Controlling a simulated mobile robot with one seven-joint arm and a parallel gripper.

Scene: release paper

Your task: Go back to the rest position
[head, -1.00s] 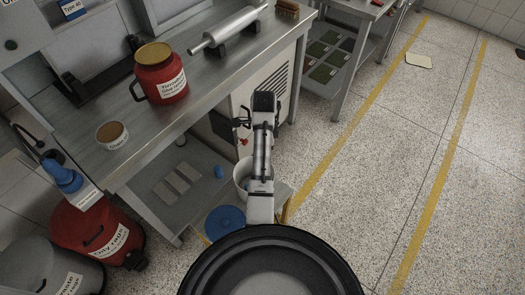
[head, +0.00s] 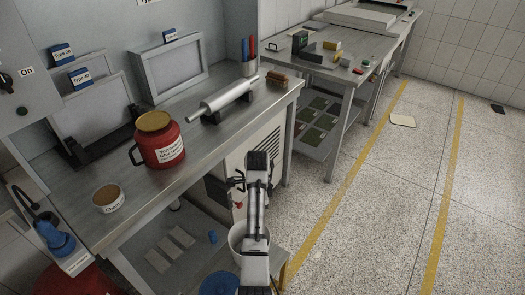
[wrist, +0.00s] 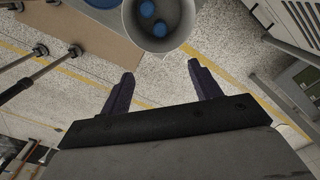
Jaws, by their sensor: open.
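My gripper (wrist: 159,82) is open in the wrist view, its two dark fingers spread apart with only floor showing between them. A pale bucket (wrist: 181,40) with blue round things inside is just beyond the fingertips in that view. In the head view my arm stands in front of the metal workbench (head: 150,199), and the bucket (head: 236,236) shows beside it, partly hidden by the arm. The gripper's fingers are not clear in the head view.
On the bench stand a red jar (head: 160,148), a small tub (head: 108,198), a metal roller (head: 228,98) and a brush (head: 278,79). A second table (head: 345,50) stands behind. A blue lid (head: 220,284) is low by the bench.

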